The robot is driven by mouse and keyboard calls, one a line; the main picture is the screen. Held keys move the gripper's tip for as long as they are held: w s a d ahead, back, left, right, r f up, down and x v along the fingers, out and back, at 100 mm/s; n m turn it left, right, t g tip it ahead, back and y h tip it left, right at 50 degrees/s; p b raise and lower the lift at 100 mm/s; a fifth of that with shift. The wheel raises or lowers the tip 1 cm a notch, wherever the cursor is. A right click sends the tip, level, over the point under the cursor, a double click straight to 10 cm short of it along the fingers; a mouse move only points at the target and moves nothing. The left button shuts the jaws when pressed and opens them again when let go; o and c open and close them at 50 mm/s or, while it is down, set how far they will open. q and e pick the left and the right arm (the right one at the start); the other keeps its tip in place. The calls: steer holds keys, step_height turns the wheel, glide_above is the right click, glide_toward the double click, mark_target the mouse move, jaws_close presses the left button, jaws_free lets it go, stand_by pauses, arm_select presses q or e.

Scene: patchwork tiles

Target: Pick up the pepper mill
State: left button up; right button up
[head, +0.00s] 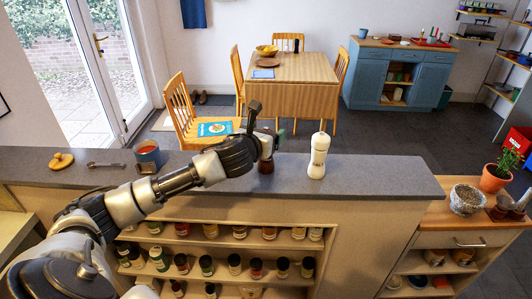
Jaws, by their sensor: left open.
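The pepper mill (318,156), white and tall with a rounded knob on top, stands upright on the grey counter top (380,178). My left gripper (268,145) is just to the left of the mill over the counter, open, with a visible gap between it and the mill. A small dark reddish thing (266,166) shows right below the gripper; the gripper partly hides it, and I cannot tell what it is or whether they touch. My right gripper is out of view.
On the counter's left are a blue mug (148,155), a dark utensil (105,165) and yellowish-brown items (61,160). Several jars (207,265) fill the shelves below the counter. A potted plant (496,176) and grey mortar (467,199) stand right. The counter right of the mill is clear.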

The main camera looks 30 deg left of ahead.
arm_select(q)
steer(key=shift+w, duration=0.3)
steer(key=shift+s, duration=0.15)
steer(key=c, duration=1.3)
steer(key=shift+c, duration=0.3)
steer(key=shift+r, duration=0.1)
